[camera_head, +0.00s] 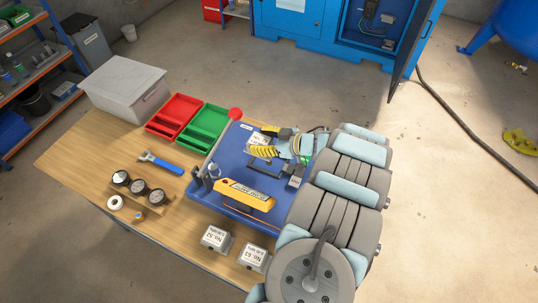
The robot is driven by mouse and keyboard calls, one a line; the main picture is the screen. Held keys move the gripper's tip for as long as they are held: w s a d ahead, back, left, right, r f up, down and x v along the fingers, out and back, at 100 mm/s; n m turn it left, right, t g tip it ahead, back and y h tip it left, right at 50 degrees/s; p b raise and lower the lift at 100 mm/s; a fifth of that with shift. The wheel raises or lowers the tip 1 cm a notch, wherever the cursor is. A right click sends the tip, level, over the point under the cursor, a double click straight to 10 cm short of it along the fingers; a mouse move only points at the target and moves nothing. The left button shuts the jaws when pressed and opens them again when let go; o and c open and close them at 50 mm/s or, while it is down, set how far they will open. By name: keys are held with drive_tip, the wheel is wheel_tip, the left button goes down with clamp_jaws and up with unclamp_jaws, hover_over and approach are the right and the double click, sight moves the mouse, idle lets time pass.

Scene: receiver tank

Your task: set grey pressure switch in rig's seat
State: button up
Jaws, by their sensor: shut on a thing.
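My gripper (274,142) is over the far part of the blue rig tray (223,160), with its dark and yellow parts partly hidden by my arm. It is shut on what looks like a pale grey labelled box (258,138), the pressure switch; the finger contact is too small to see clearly. Two similar grey labelled boxes, No. 52 (216,238) and No. 63 (254,257), stand on the table's near edge. The rig has a yellow labelled bar (243,194), a dark bracket (265,168) and a small grey block (296,181). I cannot make out the seat.
Red (174,114) and green (206,127) trays lie behind the rig's left side, near a lidded grey bin (127,86). A blue-handled wrench (161,163) and a wooden holder with black-topped round parts (138,187) stand left. A red knob (235,114) rises at the rig's far corner.

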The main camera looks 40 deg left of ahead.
sight(267, 143)
drive_tip(key=shift+w+d+f, duration=0.35)
drive_tip(key=shift+w+f, duration=0.1)
drive_tip(key=shift+f, duration=0.1)
drive_tip(key=shift+w+d+f, duration=0.3)
drive_tip(key=shift+w+f, duration=0.15)
drive_tip(key=shift+f, duration=0.1)
drive_tip(key=shift+f, duration=0.1)
drive_tip(key=shift+w+d+f, duration=0.15)
drive_tip(key=shift+f, duration=1.65)
drive_tip(key=shift+f+b, duration=0.6)
drive_tip(key=shift+b, duration=0.35)
drive_tip(key=o, duration=1.3)
drive_tip(key=shift+d, duration=0.1)
drive_tip(key=shift+c, duration=0.2)
drive_tip(key=shift+f, duration=0.1)
